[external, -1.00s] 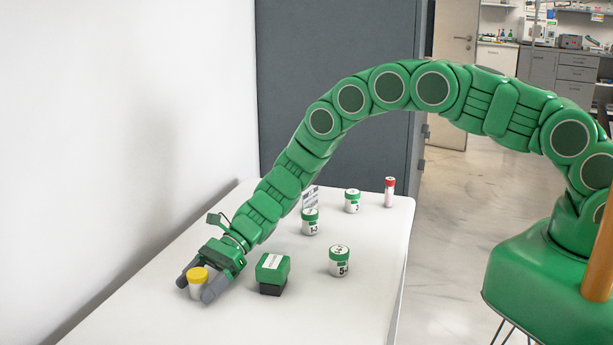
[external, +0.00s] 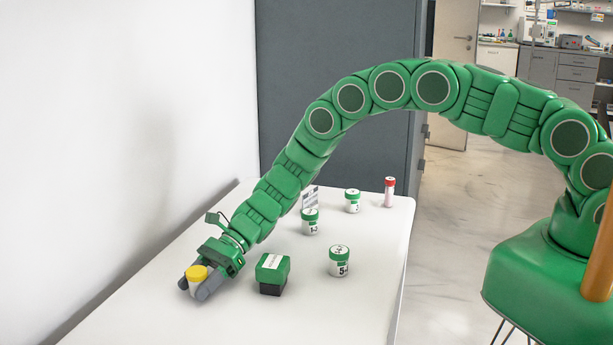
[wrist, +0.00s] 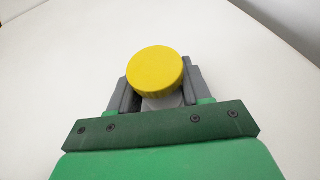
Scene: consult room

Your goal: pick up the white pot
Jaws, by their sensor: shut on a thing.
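The white pot (external: 197,284) with a yellow lid (external: 197,272) is at the near left of the white table. My gripper (external: 200,286) is shut on the pot, with one grey finger on each side of its body. In the wrist view the yellow lid (wrist: 155,72) hides most of the pot, and a strip of its white body (wrist: 163,102) shows between the fingers of my gripper (wrist: 160,92). The pot looks upright. I cannot tell whether its base touches the table.
A green and black box (external: 272,274) stands close to the right of my gripper. A wall (external: 130,130) borders the table's left.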

